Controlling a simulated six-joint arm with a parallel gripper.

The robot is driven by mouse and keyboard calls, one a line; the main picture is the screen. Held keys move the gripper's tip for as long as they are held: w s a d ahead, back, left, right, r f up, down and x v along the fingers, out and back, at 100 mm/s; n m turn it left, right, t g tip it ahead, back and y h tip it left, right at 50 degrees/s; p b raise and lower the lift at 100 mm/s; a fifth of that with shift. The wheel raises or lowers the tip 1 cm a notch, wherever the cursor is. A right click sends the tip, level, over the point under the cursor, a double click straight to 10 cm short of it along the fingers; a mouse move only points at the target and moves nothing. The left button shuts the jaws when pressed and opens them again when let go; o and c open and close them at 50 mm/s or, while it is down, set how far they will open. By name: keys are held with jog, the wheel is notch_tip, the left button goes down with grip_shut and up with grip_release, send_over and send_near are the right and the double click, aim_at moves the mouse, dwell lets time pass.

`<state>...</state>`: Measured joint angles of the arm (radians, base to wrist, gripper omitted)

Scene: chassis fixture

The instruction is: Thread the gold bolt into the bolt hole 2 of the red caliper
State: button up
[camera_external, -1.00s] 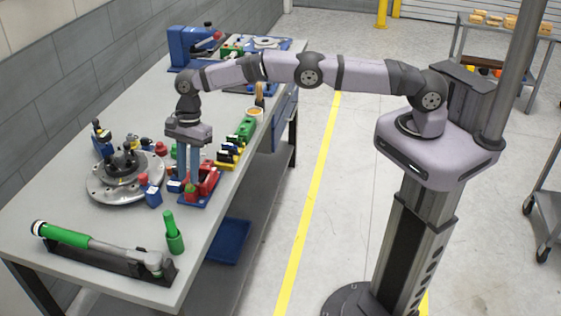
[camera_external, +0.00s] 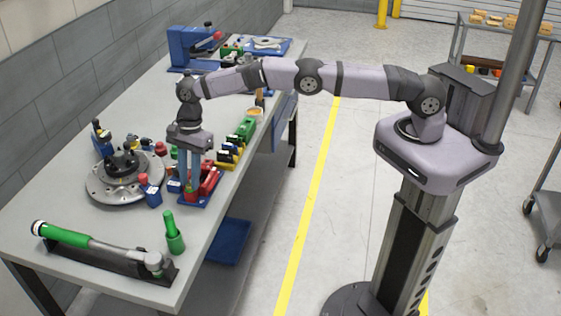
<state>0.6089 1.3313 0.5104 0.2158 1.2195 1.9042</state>
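The red caliper (camera_external: 210,180) sits on a blue base plate (camera_external: 204,203) near the right edge of the grey workbench. My gripper (camera_external: 189,186) points straight down at the left part of the caliper, its blue fingers reaching to it. The fingers cover part of the caliper. A gold bolt cannot be made out in this view, and neither can bolt hole 2. Whether the fingers are apart or hold something is too small to tell.
A round metal hub disc (camera_external: 122,178) with dark studs stands left of the caliper. A green-handled torque wrench (camera_external: 95,245) lies in a black holder at the front, with a green tool (camera_external: 173,233) beside it. Green and yellow holders (camera_external: 235,145) stand behind the caliper.

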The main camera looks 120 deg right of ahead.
grip_shut()
jog(key=shift+r, duration=0.1)
jog(key=shift+m+p, duration=0.35)
jog(key=shift+m, duration=0.05)
jog(key=shift+a+m+h+p, duration=0.1)
jog(key=shift+m+h+p, duration=0.3)
jog(key=shift+m, duration=0.9)
jog(key=shift+a+m, duration=0.1)
jog(key=shift+m, duration=0.5)
jog(key=shift+m+h+p, duration=0.4)
jog(key=shift+m+p, duration=0.05)
jog(key=shift+m, duration=0.65)
